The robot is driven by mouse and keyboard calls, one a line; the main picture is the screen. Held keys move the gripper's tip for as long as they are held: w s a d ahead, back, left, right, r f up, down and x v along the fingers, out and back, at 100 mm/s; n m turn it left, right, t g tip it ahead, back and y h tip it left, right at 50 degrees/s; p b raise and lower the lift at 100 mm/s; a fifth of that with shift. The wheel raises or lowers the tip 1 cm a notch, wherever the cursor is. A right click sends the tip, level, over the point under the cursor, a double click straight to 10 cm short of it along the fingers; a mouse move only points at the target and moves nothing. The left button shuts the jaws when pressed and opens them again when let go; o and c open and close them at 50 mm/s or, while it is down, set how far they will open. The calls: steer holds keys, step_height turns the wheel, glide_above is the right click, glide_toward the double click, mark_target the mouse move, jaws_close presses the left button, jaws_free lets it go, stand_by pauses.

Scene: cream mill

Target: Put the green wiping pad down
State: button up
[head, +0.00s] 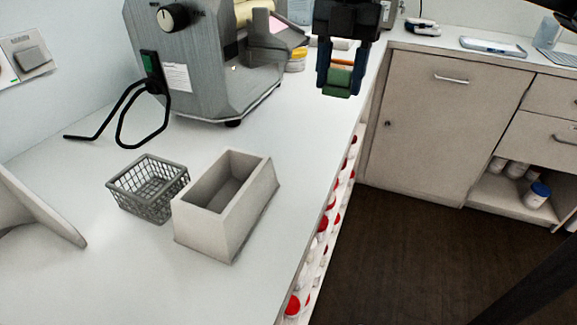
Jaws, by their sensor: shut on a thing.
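The green wiping pad (338,81) is held between the fingers of my gripper (339,75) at the top middle of the head view. My gripper points down and is shut on the pad. An orange-brown band (342,62) shows just above the green part, between the fingers. The pad appears above the right edge of the white counter (305,140); its exact height cannot be told.
A grey wire basket (150,190) and an open beige box (228,205) stand on the counter. The grey mill (205,75) stands behind them, its black bent handle to the left. Bare counter lies between mill and box. White tubs with red lids (322,225) sit below the edge.

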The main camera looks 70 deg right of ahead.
steer(key=b, duration=0.1)
glide_above(290, 175)
steer(key=f, duration=0.6)
steer(key=shift+d+f, duration=0.25)
steer(key=shift+f, duration=0.1)
steer(key=shift+a+f, duration=0.1)
steer(key=shift+f, duration=1.7)
steer(key=shift+f, duration=0.3)
steer(key=o, duration=0.9)
steer(key=shift+b, duration=0.3)
steer(key=r, duration=0.5)
steer(key=r+p, duration=0.1)
steer(key=r, duration=0.2)
steer(key=shift+w+d, duration=0.25)
steer(key=shift+w, duration=0.05)
